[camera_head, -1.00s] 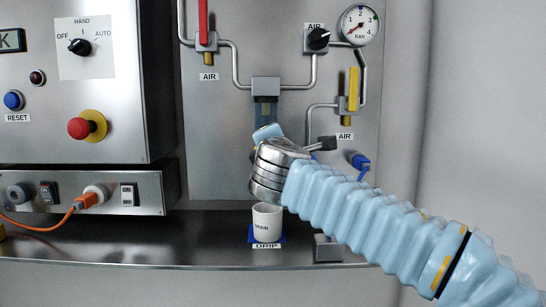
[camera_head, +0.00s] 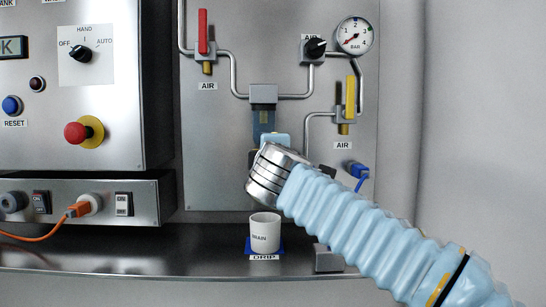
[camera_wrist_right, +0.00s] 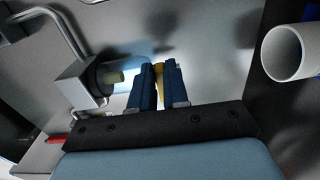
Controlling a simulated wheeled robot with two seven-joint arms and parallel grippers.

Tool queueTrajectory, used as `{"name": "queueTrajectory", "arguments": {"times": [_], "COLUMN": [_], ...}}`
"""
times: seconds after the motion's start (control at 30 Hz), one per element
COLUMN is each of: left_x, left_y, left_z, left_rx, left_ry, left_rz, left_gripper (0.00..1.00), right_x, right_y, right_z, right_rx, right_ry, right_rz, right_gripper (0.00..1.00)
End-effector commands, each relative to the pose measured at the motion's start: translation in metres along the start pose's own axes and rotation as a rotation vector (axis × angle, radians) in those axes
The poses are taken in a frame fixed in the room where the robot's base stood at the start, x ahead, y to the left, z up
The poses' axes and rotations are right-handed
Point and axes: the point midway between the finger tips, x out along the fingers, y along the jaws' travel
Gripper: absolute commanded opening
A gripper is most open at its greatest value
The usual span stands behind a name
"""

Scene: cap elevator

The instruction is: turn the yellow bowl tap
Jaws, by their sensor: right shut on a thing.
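The filter bowl (camera_head: 264,117) hangs below its grey block on the panel, blue and see-through. My right gripper reaches its lower end from the right; in the head view my own wrist hides the fingers and the tap. In the right wrist view, the dark blue fingers of my right gripper (camera_wrist_right: 158,84) are shut on the yellow bowl tap (camera_wrist_right: 159,69), of which only a narrow strip shows between them. The grey block (camera_wrist_right: 80,84) shows to their left. My left gripper is not in view.
A white drain cup (camera_head: 265,236) stands on a blue mat below my wrist; it also shows in the right wrist view (camera_wrist_right: 289,52). A red-handled air valve (camera_head: 203,32), a yellow-handled one (camera_head: 350,97) and a gauge (camera_head: 355,36) surround the bowl.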

Motion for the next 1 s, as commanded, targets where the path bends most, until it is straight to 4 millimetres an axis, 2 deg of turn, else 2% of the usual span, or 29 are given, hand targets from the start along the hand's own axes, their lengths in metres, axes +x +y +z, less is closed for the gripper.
{"name": "queueTrajectory", "arguments": {"times": [0.23,0.27,0.4,0.43,0.77,0.87,1.0], "left_x": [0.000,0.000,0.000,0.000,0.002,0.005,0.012], "left_y": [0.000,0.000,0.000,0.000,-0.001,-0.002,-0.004], "left_z": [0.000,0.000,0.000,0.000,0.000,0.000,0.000], "left_rx": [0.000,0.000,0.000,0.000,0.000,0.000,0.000], "left_ry": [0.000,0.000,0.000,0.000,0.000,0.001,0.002], "left_rz": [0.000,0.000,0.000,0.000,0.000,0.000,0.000], "left_gripper": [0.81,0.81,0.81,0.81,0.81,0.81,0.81], "right_x": [0.000,0.000,0.000,0.000,-0.004,-0.017,-0.049], "right_y": [-0.002,-0.002,-0.002,-0.001,-0.001,-0.002,-0.002], "right_z": [0.000,0.000,0.000,0.000,0.000,0.000,0.000], "right_rx": [0.001,0.001,0.001,0.000,0.000,0.001,0.000], "right_ry": [-0.002,-0.002,-0.002,-0.001,0.000,0.001,0.002], "right_rz": [-0.004,-0.004,-0.003,-0.003,-0.001,-0.001,0.001], "right_gripper": [0.00,0.16,0.38,0.40,0.40,0.40,0.40]}}
